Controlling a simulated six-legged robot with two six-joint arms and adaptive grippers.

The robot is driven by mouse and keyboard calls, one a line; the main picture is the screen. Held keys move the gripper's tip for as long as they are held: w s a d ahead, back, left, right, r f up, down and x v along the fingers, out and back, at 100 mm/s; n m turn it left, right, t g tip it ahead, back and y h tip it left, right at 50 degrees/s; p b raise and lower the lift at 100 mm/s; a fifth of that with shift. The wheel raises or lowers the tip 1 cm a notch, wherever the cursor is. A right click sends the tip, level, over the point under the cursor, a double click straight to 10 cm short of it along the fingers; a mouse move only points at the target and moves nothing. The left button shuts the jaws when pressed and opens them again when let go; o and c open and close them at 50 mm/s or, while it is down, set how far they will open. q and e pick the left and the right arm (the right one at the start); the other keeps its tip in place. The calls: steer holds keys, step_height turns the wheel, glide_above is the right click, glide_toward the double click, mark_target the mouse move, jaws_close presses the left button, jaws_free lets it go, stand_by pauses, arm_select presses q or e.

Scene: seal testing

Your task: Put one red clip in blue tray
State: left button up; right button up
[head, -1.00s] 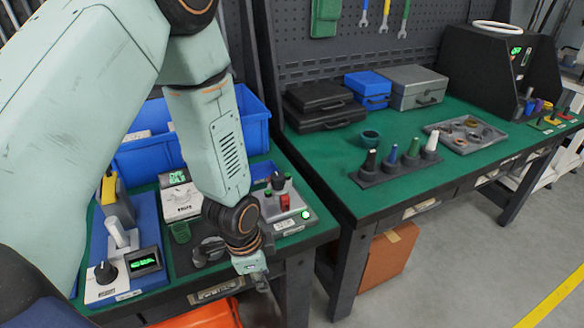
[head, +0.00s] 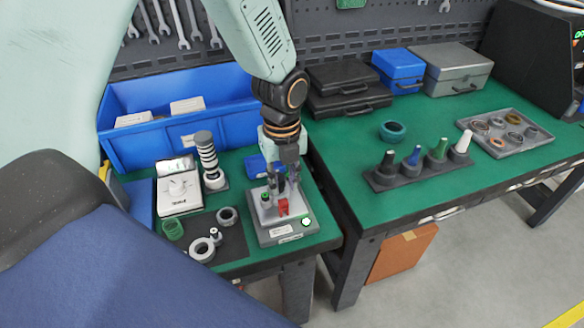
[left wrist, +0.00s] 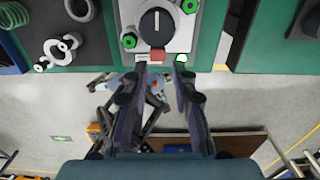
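My left gripper (head: 282,192) points down over a grey control box (head: 290,231) at the right of the near green bench. A small red piece (head: 283,207) sits at the box; I cannot tell for sure that it is a red clip. In the left wrist view, my gripper's fingers (left wrist: 160,68) are spread apart with nothing between them, and the red piece (left wrist: 157,55) lies just beyond the gap between the tips. A small blue tray (head: 255,167) lies just behind and left of the gripper, partly hidden by it. My right gripper is not in view.
A large blue bin (head: 232,128) with white boxes stands at the bench back. A white instrument (head: 178,192), a stack of rings (head: 208,160) and loose rings (head: 203,249) lie left of the control box. A second bench stands to the right.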

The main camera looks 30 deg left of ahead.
mark_target(283, 202)
arm_select(q)
steer(key=shift+w+a, duration=0.25)
steer(key=shift+a, duration=0.05)
steer(key=shift+a+f, duration=0.1)
steer(key=shift+f, duration=0.05)
steer(key=shift+s+f, duration=0.2)
steer(key=shift+f, duration=0.1)
steer(key=shift+s+d+f, duration=0.55)
steer(key=shift+d+f, duration=0.05)
steer(key=shift+f, duration=0.25)
steer(key=f, duration=0.3)
steer(key=w+a+f+b, duration=0.1)
steer(key=shift+f, duration=0.35)
steer(key=shift+s+d+r, duration=0.1)
steer(key=shift+s+d, duration=0.25)
steer(key=shift+s, duration=0.05)
steer(key=shift+w+a+f, duration=0.2)
steer(key=shift+w+f, duration=0.05)
steer(key=shift+w, duration=0.15)
steer(key=c, duration=0.4)
steer(key=shift+s+r, duration=0.1)
steer(key=shift+s, duration=0.1)
jaws_close()
steer(key=shift+o, duration=1.1)
jaws_free()
jaws_close()
